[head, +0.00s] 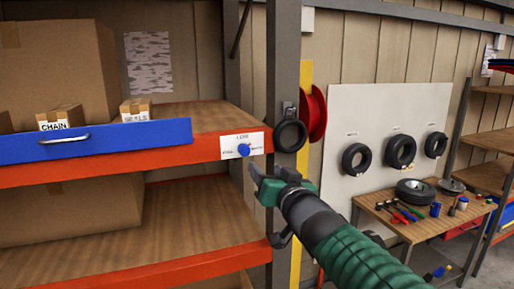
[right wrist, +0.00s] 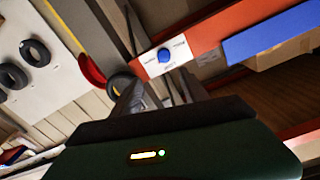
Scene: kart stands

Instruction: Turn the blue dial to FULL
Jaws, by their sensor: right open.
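The blue dial (head: 243,150) sits on a white label plate (head: 229,153) at the right end of the orange shelf beam. Small lettering surrounds it; I cannot read the setting it points to. In the right wrist view the dial (right wrist: 165,55) and its plate show beyond the gripper, tilted. My right gripper (head: 257,179) is open and empty, just below and right of the dial, apart from it. In the right wrist view its fingers (right wrist: 150,98) are partly hidden by my dark wrist housing. My left gripper is in neither view.
A blue drawer (head: 120,138) with a metal handle is left of the dial. A grey post (head: 284,75) with a hanging black ring (head: 290,136) and a red reel (head: 314,115) stands right of it. A workbench (head: 400,215) with tools and tyres is further right.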

